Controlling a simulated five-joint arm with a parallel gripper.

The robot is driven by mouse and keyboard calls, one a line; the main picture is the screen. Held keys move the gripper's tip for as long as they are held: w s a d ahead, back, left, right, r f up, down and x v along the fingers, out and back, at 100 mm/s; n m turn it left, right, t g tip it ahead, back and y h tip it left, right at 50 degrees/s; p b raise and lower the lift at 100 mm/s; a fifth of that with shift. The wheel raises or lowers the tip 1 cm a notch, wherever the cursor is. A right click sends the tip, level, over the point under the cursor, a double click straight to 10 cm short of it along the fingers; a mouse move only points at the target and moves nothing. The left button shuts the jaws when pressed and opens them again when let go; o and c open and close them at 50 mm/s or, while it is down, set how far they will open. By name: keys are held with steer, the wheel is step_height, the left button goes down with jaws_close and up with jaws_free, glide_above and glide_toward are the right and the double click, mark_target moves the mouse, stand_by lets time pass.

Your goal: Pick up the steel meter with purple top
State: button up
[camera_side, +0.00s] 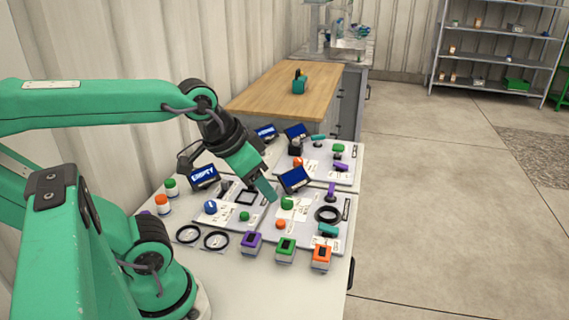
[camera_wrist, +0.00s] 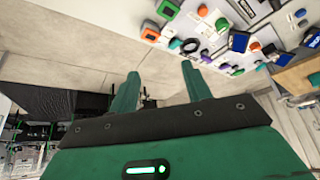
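The steel meter with the purple top (camera_side: 251,243) stands at the left end of a row of three meters along the table's front edge in the side view. I cannot make it out surely in the wrist view. My gripper (camera_side: 266,190) hangs above and behind it, over the panels, well apart from it. In the wrist view my gripper (camera_wrist: 160,88) shows two fingers spread apart with nothing between them.
A green-topped meter (camera_side: 286,250) and an orange-topped meter (camera_side: 321,256) stand to its right. Two black rings (camera_side: 216,240) lie to its left. Grey panels (camera_side: 300,235) with knobs and valves lie behind, with tilted blue screens (camera_side: 295,179) among them.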

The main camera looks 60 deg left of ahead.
steer(key=shift+o, duration=1)
steer(key=n+g, duration=0.5)
steer(key=n, duration=0.3)
glide_above(250, 237)
steer(key=f, duration=1.4)
steer(key=shift+w+d+f, duration=0.2)
steer(key=shift+d+f, duration=0.15)
steer(key=shift+f, duration=0.05)
steer(key=shift+s+a+f+n+g, duration=0.2)
steer(key=shift+a+f+n+g, duration=0.1)
steer(key=shift+f+n, duration=0.25)
steer(key=shift+f, duration=0.1)
